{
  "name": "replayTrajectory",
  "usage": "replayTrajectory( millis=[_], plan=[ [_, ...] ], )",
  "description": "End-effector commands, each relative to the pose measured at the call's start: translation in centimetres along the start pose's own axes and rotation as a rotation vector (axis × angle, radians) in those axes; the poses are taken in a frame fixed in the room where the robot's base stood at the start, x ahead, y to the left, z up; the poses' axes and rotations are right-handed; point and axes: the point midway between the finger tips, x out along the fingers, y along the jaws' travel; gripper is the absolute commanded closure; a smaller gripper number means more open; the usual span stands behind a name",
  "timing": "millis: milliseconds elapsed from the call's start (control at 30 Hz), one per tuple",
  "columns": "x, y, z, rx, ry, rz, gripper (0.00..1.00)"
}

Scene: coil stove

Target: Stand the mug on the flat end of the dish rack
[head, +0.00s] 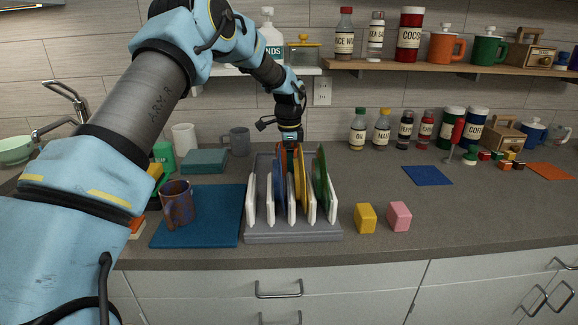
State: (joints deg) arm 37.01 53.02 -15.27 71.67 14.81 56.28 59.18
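A brown and bluish mug (177,205) stands upright on a blue mat, left of the dish rack, with its handle towards the viewer. The dish rack (294,238) has a grey base, white upright dividers and blue, yellow and green plates standing between them. A bare flat strip of the base shows along its front; the back part is partly hidden by the plates and my gripper. My gripper (290,146) points down at the back of the rack, well away from the brown mug. Its fingers are small and partly hidden, so whether they are open is unclear.
The blue mat (222,225) lies against the rack's left side. A yellow block (365,218) and a pink block (399,216) sit to its right. A grey mug (238,141) stands behind. Bottles and jars line the back under a wooden shelf (450,68). The counter's front right is clear.

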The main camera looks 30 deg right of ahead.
Motion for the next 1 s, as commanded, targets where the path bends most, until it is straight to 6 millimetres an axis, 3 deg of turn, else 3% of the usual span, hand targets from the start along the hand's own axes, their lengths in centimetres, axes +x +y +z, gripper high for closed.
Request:
replayTrajectory(
  millis=[333, 700, 1000],
  plan=[
    [-1.2, -0.1, -0.1, 0.000, 0.002, -0.003, 0.07],
    [-8.7, -0.1, 0.0, -0.001, 0.002, -0.005, 0.07],
    [-12.0, -0.1, 0.0, 0.000, 0.001, -0.001, 0.07]
  ],
)
